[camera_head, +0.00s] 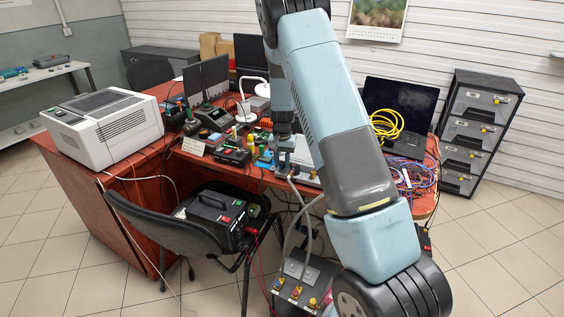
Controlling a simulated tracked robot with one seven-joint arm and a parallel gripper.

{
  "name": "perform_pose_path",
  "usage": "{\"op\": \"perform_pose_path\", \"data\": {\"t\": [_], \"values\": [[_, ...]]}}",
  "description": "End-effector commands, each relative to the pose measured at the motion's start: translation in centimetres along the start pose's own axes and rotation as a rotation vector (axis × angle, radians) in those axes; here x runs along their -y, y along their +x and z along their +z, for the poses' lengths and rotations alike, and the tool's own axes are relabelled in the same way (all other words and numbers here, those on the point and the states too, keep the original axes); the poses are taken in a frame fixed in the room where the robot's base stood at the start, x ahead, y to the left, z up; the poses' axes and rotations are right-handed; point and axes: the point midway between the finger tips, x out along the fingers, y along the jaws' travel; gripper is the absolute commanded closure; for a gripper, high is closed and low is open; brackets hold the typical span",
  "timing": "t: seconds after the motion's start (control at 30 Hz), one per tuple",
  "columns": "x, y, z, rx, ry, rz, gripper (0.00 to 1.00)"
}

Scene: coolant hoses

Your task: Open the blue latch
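My gripper (285,142) is over the red table, pointing down at a grey unit (306,174) near the table's front edge. Its fingers are small and dark here, so I cannot tell whether they are open or shut, or whether they touch anything. A small blue part (265,160) shows just left of my gripper; I cannot tell whether it is the blue latch. Grey hoses (290,228) run from the grey unit down to a grey box (300,282) on the floor. My arm hides part of the table to the right.
A white printer (104,127) stands on the red table (160,180) at left. A black chair (165,232) and a black case (214,213) are in front. A laptop (402,108) with yellow cable (386,126) is behind my arm.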

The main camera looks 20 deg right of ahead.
Motion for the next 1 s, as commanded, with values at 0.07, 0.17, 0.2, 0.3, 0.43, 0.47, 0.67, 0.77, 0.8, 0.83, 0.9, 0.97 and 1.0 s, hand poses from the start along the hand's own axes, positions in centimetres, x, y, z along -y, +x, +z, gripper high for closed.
{"op": "perform_pose_path", "data": {"t": [0.07, 0.17, 0.2, 0.3, 0.43, 0.47, 0.67, 0.77, 0.8, 0.83, 0.9, 0.97, 1.0], "values": [[0.0, -0.01, 0.0, 0.0, 0.0, 0.0, 0.68], [0.01, -0.02, 0.0, 0.0, 0.0, 0.0, 0.77], [0.01, -0.02, 0.0, 0.0, 0.0, 0.0, 0.81], [0.01, -0.03, 0.01, 0.0, 0.0, 0.0, 0.9], [0.02, -0.04, 0.01, 0.0, 0.0, 0.0, 1.0], [0.02, -0.04, 0.0, 0.0, 0.0, 0.0, 1.0], [0.04, -0.05, 0.01, 0.0, 0.007, 0.0, 1.0], [0.06, -0.05, 0.01, 0.0, 0.031, 0.0, 1.0], [0.06, -0.05, 0.01, 0.0, 0.044, 0.0, 1.0], [0.07, -0.05, 0.01, 0.0, 0.057, 0.0, 1.0], [0.08, -0.05, 0.02, 0.0, 0.093, 0.0, 1.0], [0.09, -0.05, 0.02, 0.0, 0.129, 0.0, 1.0], [0.09, -0.06, 0.02, 0.0, 0.156, 0.0, 1.0]]}}
